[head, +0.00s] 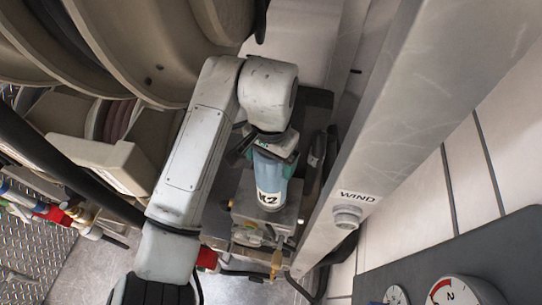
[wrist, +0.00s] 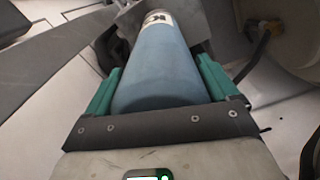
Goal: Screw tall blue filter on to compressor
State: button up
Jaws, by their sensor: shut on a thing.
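The tall blue filter (head: 270,178) is a blue cylinder with a white band marked K2 near its far end. My gripper (head: 272,155) is shut on it. In the wrist view the filter (wrist: 163,65) lies between the two green fingers of my gripper (wrist: 160,88). The compressor (head: 262,222) looks to be the grey metal block just below the filter's labelled end in the head view. Whether the filter touches it or is apart from it, I cannot tell; the filter hides that spot in both views.
Large beige hose reels (head: 130,45) fill the upper left. A grey metal post (head: 400,110) marked WIND runs close along the right. Gauges (head: 458,291) sit on a dark panel at the lower right. A red fitting (head: 207,257) and hoses lie near the block.

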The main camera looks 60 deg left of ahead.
jog(key=m, duration=0.5)
jog(key=shift+a, duration=0.1)
dwell(0.4)
jog(key=m, duration=0.5)
jog(key=shift+a, duration=0.15)
jog(key=shift+m, duration=0.3)
jog(key=m, duration=0.4)
jog(key=shift+m, duration=0.4)
